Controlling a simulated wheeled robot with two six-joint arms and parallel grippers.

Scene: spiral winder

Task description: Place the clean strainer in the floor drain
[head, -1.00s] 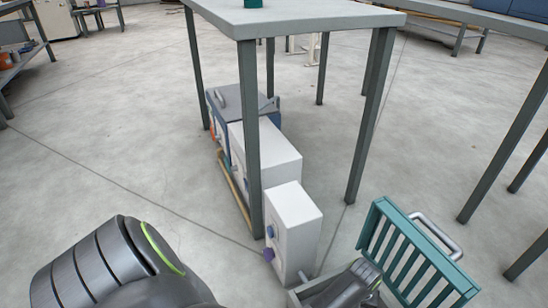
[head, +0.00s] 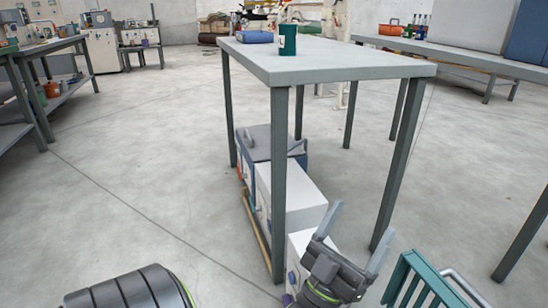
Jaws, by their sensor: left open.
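A teal slatted grate (head: 428,282) with a grey bar handle stands tilted up at the lower right, cut off by the bottom edge. It looks like a drain cover, but the drain opening itself does not show. My left gripper (head: 362,220) is raised to the left of the grate, in front of a white box. Its two grey fingers are spread apart, with nothing between them. No strainer can be made out. My right gripper is out of view.
A grey table (head: 330,58) stands ahead, with a green cup (head: 287,40) and a blue item (head: 254,37) on top. White boxes (head: 290,195) and a blue-grey case (head: 268,145) sit under it. Open concrete floor lies to the left.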

